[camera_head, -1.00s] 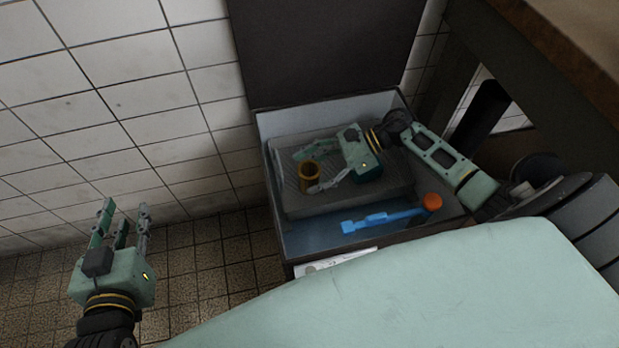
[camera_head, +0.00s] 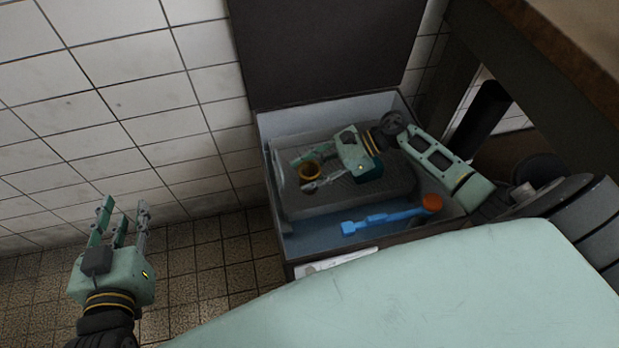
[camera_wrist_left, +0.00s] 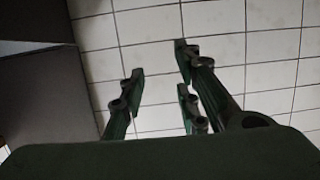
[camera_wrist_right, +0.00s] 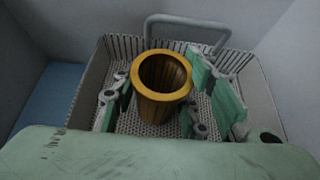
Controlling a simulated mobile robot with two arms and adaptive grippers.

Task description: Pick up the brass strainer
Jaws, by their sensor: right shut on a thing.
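The brass strainer (camera_head: 311,172) is a small open-topped golden cylinder with a wide rim. It stands upright in a grey perforated basket (camera_head: 290,208) inside the open box. In the right wrist view the strainer (camera_wrist_right: 162,85) sits between the fingers of my right gripper (camera_wrist_right: 160,108). My right gripper (camera_head: 311,173) reaches in from the right in the head view and is shut on the strainer, fingers on either side. Whether the strainer's base touches the basket floor is hidden. My left gripper (camera_head: 119,222) is open and empty, over the floor at the left.
The box (camera_head: 262,125) has its dark lid (camera_head: 325,50) raised against the tiled wall. A blue tool with an orange end (camera_head: 385,217) lies in the box in front of the basket. A wooden table (camera_head: 585,60) stands at the right. The basket has a raised handle (camera_wrist_right: 190,22).

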